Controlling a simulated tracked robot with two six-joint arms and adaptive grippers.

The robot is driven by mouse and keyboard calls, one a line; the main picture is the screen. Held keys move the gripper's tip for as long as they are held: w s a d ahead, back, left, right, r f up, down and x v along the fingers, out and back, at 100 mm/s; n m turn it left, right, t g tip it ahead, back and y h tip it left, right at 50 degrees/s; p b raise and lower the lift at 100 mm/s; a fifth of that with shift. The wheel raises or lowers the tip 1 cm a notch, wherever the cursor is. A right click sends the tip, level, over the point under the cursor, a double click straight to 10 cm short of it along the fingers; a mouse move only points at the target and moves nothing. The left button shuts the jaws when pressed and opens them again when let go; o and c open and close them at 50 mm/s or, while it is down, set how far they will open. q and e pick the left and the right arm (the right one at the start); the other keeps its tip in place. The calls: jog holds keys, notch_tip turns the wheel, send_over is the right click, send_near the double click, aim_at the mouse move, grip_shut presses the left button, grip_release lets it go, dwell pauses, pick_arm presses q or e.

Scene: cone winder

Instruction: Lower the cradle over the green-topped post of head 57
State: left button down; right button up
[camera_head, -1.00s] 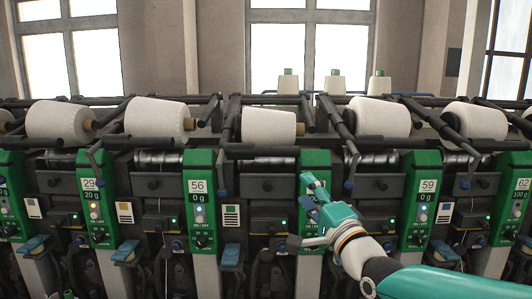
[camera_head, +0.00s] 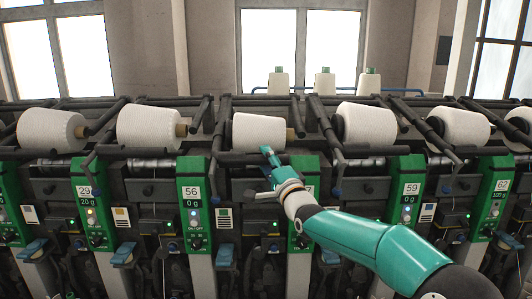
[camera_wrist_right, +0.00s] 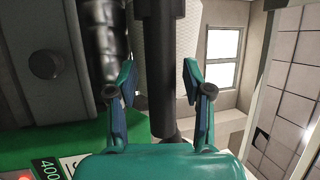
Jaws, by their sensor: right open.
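The head 57 post has a green top (camera_head: 306,168), partly hidden behind my right forearm; only a "7" of its number shows. A white yarn cone (camera_head: 258,132) lies across above it. A dark horizontal cradle bar (camera_head: 236,158) runs in front of the cone. My right gripper (camera_head: 268,154) is at this bar, up and left of the green top. In the right wrist view the gripper (camera_wrist_right: 160,78) is open, with the dark bar (camera_wrist_right: 158,40) between its fingers and clear gaps on both sides. The green top (camera_wrist_right: 40,145) shows at lower left there. My left gripper is out of view.
Neighbouring green-topped posts 56 (camera_head: 193,200) and 59 (camera_head: 407,190) stand either side. More white cones (camera_head: 365,125) lie along the row. A slanting dark arm with a blue tip (camera_head: 336,190) hangs right of head 57's top. Cones with green caps (camera_head: 325,83) stand behind the machine.

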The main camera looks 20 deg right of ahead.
jog(key=shift+w+r, duration=0.1)
jog(key=shift+w, duration=0.25)
grip_shut()
